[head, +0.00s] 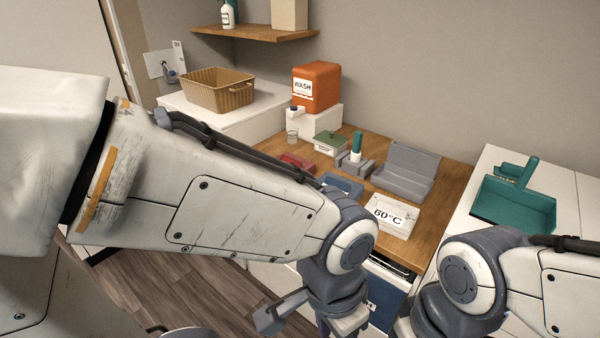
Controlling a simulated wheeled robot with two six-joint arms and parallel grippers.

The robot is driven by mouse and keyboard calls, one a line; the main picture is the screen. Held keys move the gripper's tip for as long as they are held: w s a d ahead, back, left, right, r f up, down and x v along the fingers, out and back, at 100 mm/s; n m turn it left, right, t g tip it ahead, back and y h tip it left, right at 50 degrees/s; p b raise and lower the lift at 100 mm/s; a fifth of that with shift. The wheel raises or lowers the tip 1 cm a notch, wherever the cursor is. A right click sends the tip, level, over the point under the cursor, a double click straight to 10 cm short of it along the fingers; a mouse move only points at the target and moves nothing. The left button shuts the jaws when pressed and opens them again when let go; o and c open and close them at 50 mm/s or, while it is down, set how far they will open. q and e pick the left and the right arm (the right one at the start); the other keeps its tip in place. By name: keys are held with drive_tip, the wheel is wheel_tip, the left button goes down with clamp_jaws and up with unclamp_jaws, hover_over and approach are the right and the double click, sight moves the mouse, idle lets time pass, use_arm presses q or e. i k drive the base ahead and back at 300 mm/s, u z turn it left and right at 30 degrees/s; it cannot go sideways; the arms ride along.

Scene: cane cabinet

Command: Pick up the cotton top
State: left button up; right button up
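I cannot make out a cotton top anywhere in the head view. My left arm crosses the picture from the left and bends down at its wrist. Part of what looks like my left gripper (290,312) shows low in the middle, over the floor in front of the counter. Its fingertips are not clear, so its opening cannot be told.
A wooden counter (430,205) holds a white 60°C sign (393,216), grey holder (405,172), red tray (297,162) and blue tray (342,184). A tan basket (218,92) and orange WASH box (316,86) stand behind. A teal dustpan (515,205) lies right.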

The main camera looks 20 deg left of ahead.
sight(292, 165)
drive_tip(key=u, duration=0.1)
drive_tip(key=i, duration=0.4)
drive_tip(key=u, duration=0.95)
drive_tip(key=i, duration=1)
drive_tip(key=u, duration=0.6)
